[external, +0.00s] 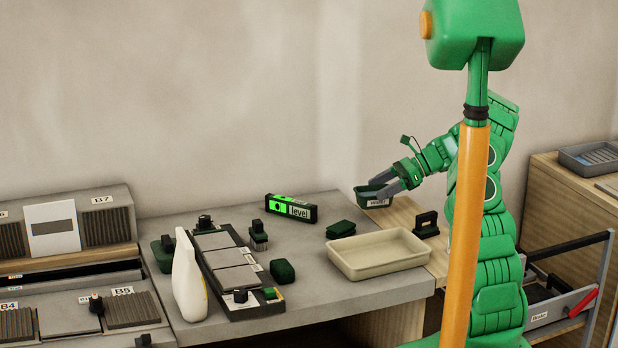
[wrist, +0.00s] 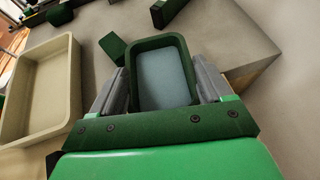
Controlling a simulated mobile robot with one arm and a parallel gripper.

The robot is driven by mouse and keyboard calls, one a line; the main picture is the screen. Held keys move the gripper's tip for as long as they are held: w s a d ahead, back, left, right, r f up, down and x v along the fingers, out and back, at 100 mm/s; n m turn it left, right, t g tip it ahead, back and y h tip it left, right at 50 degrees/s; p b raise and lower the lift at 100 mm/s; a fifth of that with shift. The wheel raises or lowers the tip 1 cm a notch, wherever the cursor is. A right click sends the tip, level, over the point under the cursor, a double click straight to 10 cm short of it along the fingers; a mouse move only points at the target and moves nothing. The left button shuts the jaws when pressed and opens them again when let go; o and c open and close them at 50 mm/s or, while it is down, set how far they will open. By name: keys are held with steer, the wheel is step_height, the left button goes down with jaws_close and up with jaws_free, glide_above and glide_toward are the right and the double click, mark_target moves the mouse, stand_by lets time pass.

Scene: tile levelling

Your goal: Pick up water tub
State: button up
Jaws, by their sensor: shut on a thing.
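The water tub (external: 376,196) is a small dark green open box with a white label on its front. In the wrist view the tub (wrist: 163,75) shows blue-grey water inside. My gripper (external: 388,184) is shut on it, with a grey finger on each side, also seen in the wrist view (wrist: 163,88). The tub looks about level, at the right end of the grey worktop. I cannot tell whether its underside touches the surface.
A beige tray (external: 376,275) lies in front of the tub. A green sponge-like block (external: 341,229) and a black handled tool (external: 426,225) are close by. A level (external: 291,208), a tile board (external: 228,262) and a white bottle (external: 188,277) stand further left.

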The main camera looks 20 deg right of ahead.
steer(key=s+a+r, duration=0.1)
steer(key=s+r, duration=0.8)
steer(key=s, duration=0.4)
steer(key=shift+s+a, duration=0.15)
steer(key=shift+a, duration=0.15)
